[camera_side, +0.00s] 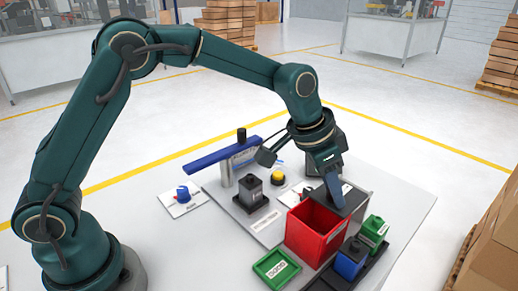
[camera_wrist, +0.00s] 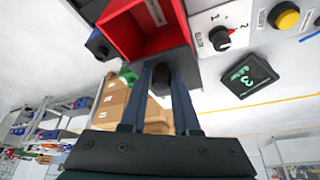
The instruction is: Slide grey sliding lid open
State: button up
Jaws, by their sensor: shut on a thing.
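The red box (camera_side: 306,246) stands on the work board with its top largely uncovered, and its inside shows. The grey sliding lid (camera_side: 354,197) lies at the box's far right side, beyond most of the opening. My gripper (camera_side: 336,203) points down onto the lid. In the wrist view the red box (camera_wrist: 125,35) is at the top, with the lid's grey edge (camera_wrist: 180,62) below it. My two fingers (camera_wrist: 162,75) are shut on the lid's dark knob (camera_wrist: 160,82). The fingers hide part of the lid in the side view.
A green tray (camera_side: 277,267), a blue block (camera_side: 351,257) and a green block (camera_side: 374,230) stand near the box. A yellow button (camera_side: 278,177), a grey block (camera_side: 252,190) and a blue bar (camera_side: 215,157) are to the left. The table's right side is clear.

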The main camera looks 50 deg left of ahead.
jog(key=shift+w+d+f, duration=0.15)
jog(key=shift+f, duration=0.3)
jog(key=shift+w, duration=0.9)
jog(key=o, duration=0.7)
jog(key=shift+w+r, duration=0.1)
jog(key=shift+r, duration=3.75)
